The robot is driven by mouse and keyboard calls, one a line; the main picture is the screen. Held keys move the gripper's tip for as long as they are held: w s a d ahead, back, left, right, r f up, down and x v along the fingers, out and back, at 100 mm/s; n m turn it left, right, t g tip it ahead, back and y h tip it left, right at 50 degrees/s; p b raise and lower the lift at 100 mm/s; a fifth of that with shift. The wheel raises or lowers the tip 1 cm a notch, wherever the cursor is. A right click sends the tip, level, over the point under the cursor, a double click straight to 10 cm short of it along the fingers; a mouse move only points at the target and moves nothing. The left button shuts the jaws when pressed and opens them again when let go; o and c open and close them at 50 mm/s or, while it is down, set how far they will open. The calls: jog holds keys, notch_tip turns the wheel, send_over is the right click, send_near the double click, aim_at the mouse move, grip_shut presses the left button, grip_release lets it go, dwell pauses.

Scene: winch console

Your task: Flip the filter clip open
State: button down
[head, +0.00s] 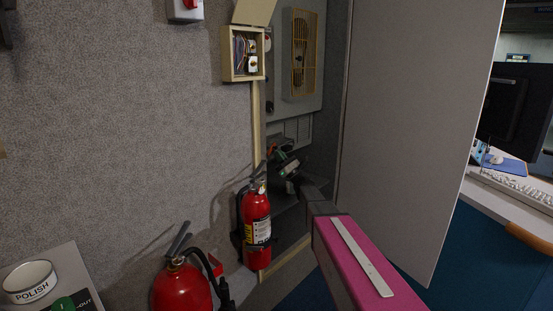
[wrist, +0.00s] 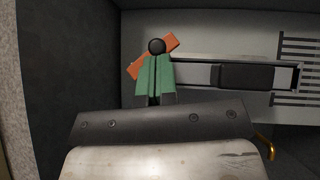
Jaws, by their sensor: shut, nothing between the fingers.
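An orange bar with a round black knob (wrist: 157,46) at its middle lies tilted against the grey panel in the wrist view. I take it to be the filter clip (wrist: 172,41); no label confirms it. My gripper (wrist: 155,58) has green fingertips pressed together, with nothing seen between them. The tips overlap the bar's middle just below the knob and hide part of it; I cannot tell whether they touch it. In the head view my gripper (head: 283,155) is low in the cabinet recess, and the bar is too small to make out clearly.
A long grey frame with a black block (wrist: 248,77) and slotted vents (wrist: 298,48) lies right of the bar. A dark wall (wrist: 70,70) is on the left. Fire extinguishers (head: 257,225) stand left of my arm, and a large grey door panel (head: 415,120) is on its right.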

jog(key=shift+r+n+g+y, duration=0.5)
jog(key=shift+n+g, duration=0.35)
jog(key=shift+n, duration=0.1)
jog(key=shift+r+n+g+y, duration=0.4)
jog(key=shift+r+n+g, duration=0.1)
jog(key=shift+n+g, duration=0.4)
jog(key=shift+d+f, duration=0.1)
jog(key=shift+d, duration=0.05)
